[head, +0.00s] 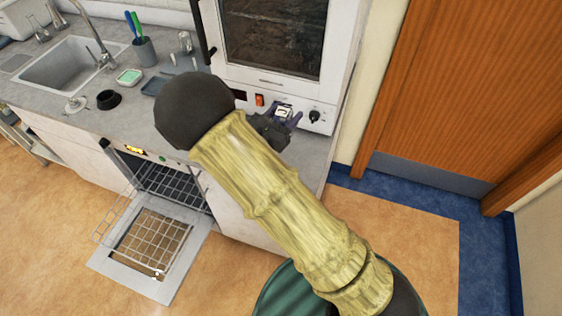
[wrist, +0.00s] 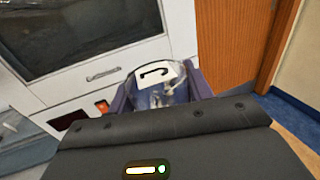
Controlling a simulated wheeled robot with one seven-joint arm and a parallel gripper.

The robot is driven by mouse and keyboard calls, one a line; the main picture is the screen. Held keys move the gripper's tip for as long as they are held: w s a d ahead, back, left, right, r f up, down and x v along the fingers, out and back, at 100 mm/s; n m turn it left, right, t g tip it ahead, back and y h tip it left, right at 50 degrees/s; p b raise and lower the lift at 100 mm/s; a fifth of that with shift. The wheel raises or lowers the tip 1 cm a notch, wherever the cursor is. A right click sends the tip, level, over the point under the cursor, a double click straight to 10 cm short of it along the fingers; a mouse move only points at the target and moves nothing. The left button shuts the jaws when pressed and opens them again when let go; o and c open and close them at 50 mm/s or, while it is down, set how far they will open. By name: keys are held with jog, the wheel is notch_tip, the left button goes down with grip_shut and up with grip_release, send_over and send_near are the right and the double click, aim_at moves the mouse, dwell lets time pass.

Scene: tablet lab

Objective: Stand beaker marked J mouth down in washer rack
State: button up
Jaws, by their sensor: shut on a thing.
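My gripper (head: 281,116) is in front of the white oven's control panel in the head view. In the wrist view my gripper (wrist: 160,92) is shut on a clear glass beaker (wrist: 158,95). The beaker has a white label (wrist: 157,73) with a dark hooked mark that looks like a J lying on its side. Most of the beaker is hidden by the gripper body and my arm. The washer rack (head: 155,240) is a wire rack at the lower left, in and above the open washer door, with more wire racking inside the washer (head: 172,182). My gripper is above and right of it.
The grey counter holds a sink (head: 65,75), a brush cup (head: 145,50), a green sponge dish (head: 129,76), a black ring (head: 107,99) and some glassware (head: 186,42). The oven (head: 272,45) stands close behind my gripper. The washer door (head: 130,285) lies open over the floor.

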jog(key=f+b, duration=0.3)
jog(key=f, duration=0.1)
jog(key=shift+w+a, duration=0.2)
jog(key=shift+w, duration=0.15)
jog(key=shift+f+p, duration=0.45)
jog(key=shift+f, duration=2.45)
jog(key=shift+f+p, duration=0.4)
jog(key=shift+f, duration=1.65)
